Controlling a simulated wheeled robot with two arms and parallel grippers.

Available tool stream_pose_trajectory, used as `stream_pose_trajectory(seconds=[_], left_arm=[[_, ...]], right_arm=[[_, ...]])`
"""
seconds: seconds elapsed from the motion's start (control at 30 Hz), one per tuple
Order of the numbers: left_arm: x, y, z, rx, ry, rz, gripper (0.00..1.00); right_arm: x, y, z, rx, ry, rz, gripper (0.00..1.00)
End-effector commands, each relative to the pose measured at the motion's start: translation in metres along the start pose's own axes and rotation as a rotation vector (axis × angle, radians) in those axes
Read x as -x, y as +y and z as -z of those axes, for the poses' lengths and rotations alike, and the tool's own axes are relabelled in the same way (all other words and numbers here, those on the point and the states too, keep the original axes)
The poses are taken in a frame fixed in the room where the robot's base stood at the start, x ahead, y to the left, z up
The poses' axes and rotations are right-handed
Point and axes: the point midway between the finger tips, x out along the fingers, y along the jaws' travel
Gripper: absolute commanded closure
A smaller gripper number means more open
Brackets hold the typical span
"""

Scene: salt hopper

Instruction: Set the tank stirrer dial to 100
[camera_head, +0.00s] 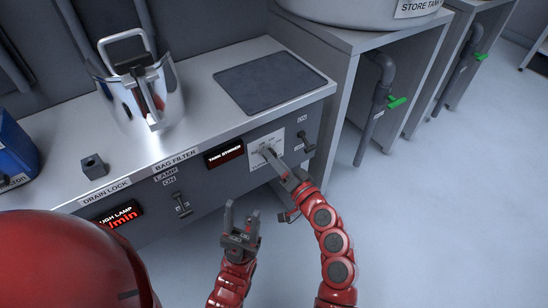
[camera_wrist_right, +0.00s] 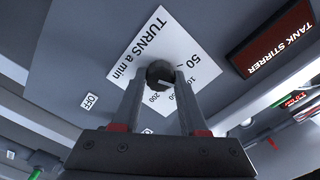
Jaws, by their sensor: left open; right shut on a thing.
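The tank stirrer dial has a dark round knob (camera_wrist_right: 159,72) on a white plate (camera_wrist_right: 135,52) marked "TURNS a min" with 50, 100 and 200 in the right wrist view. The plate (camera_head: 256,143) is on the counter's front in the head view. My right gripper (camera_head: 268,153) is shut on the knob, one finger on each side, as the right wrist view (camera_wrist_right: 160,85) shows. The fingers cover part of the scale, and I cannot tell which mark the knob points to. My left gripper (camera_head: 242,210) is open and empty, lower and left of the dial, apart from the counter.
A "TANK STIRRER" display (camera_head: 224,153) is left of the dial, and a switch (camera_head: 306,142) is to its right. A lamp switch (camera_head: 182,205) is farther left. A metal vessel (camera_head: 138,92) and dark mat (camera_head: 268,82) are on the counter.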

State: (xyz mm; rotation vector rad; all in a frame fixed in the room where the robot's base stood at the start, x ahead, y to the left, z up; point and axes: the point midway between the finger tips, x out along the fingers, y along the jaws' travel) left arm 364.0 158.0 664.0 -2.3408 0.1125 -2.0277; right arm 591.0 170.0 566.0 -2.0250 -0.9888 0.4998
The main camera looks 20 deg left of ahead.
Motion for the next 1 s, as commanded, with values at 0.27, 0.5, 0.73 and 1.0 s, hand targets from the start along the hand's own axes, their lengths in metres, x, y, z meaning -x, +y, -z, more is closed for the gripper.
stream_pose_trajectory(seconds=[0.27,0.5,0.73,1.0], left_arm=[[-0.0002,0.0000,-0.0001,0.000,-0.001,0.001,0.49],[-0.0002,-0.0001,-0.0001,0.000,-0.001,0.001,0.49],[-0.0002,-0.0001,-0.0002,0.000,-0.001,0.001,0.49],[-0.0018,-0.0002,-0.0001,0.000,-0.002,0.003,0.49]], right_arm=[[0.0002,0.0009,-0.0001,-0.010,0.001,-0.002,1.00],[0.0002,0.0010,0.0000,-0.009,0.001,-0.002,0.43],[0.0001,0.0005,-0.0001,-0.009,0.001,-0.001,0.28],[0.0085,0.0006,0.0008,-0.010,0.003,-0.002,0.28]])
